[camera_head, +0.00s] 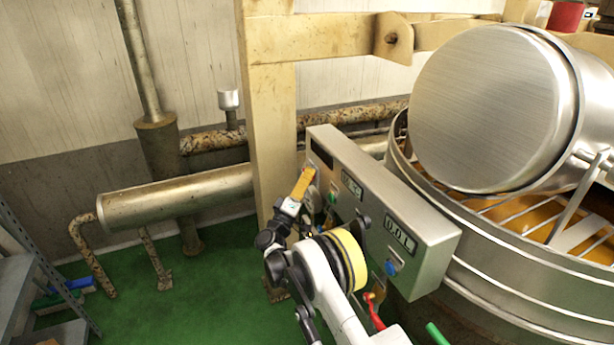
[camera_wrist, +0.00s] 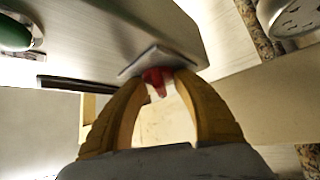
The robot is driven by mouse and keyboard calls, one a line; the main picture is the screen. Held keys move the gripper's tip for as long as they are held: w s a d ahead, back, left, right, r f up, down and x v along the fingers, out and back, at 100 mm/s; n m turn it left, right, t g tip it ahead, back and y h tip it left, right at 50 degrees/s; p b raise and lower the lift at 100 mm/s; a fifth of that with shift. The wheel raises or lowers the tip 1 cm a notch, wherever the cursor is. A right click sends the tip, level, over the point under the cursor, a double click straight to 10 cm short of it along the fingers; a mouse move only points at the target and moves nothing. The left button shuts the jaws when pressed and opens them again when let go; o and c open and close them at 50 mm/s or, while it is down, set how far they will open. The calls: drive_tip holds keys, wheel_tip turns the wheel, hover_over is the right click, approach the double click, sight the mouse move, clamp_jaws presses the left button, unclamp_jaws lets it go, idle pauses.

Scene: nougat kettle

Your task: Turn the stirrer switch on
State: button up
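A small red switch lever (camera_wrist: 155,80) sticks out of a light metal plate (camera_wrist: 160,58) on the control box in the wrist view. I take it to be the stirrer switch, but no label is readable. My gripper (camera_wrist: 160,82) has its two yellow fingers apart, with tips close to the plate on either side of the lever. Contact with the lever cannot be made out. In the head view my gripper (camera_head: 303,183) is at the far left end of the grey control box (camera_head: 422,232), and hides the switch there.
The box also carries a green button (camera_wrist: 14,34), a blue button (camera_head: 391,267) and a digital display (camera_head: 399,235). A red-handled valve (camera_head: 374,310) is below. The steel kettle (camera_head: 480,270) stands right of the box. A wooden post (camera_head: 270,130) and pipes are behind.

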drive_tip(key=v, duration=1.2)
